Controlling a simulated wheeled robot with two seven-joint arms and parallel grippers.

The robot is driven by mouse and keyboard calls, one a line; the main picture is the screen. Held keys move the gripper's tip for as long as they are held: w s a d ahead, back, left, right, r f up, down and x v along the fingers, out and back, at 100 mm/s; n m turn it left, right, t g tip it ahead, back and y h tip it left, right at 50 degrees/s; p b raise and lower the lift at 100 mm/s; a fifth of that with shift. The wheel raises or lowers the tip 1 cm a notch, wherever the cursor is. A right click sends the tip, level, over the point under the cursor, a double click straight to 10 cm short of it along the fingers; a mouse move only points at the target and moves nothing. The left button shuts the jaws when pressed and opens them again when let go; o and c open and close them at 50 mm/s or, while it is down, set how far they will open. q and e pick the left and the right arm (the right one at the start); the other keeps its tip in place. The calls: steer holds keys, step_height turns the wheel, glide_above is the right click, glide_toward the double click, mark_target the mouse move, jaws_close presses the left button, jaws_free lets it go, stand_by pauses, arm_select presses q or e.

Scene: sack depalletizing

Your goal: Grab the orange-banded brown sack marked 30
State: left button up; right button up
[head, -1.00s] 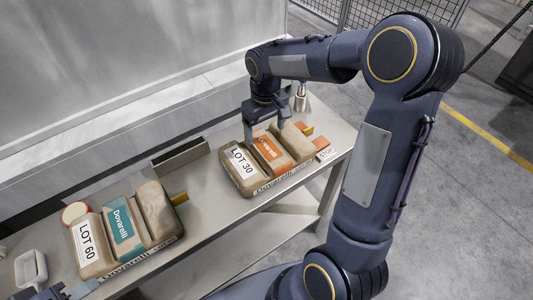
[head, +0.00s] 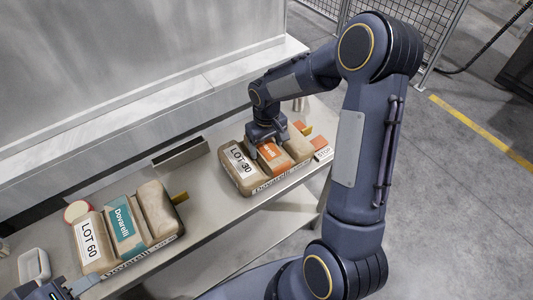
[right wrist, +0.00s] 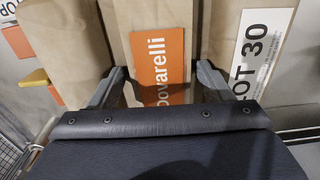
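The brown sack marked 30 (head: 239,168) lies on the bench, with a white LOT 30 label and an orange Dovarelli band across its raised middle. In the right wrist view, its orange band (right wrist: 160,52) fills the centre. My right gripper (head: 268,154) is down at this middle part. In the right wrist view its two fingers (right wrist: 160,88) stand on either side of the band, apart, with the middle part between them; firm contact is not visible. My left gripper (head: 72,288) is at the bottom left, partly cut off, near the other sack.
A grey open tray (head: 180,154) stands behind, between the sacks. A round red-rimmed item (head: 76,211) and a white dish (head: 33,266) are at the left. A wall stands behind the bench.

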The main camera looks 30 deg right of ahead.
steer(key=c, duration=1.4)
steer(key=shift+w+r, duration=0.1)
jaws_close()
steer(key=shift+r, duration=0.15)
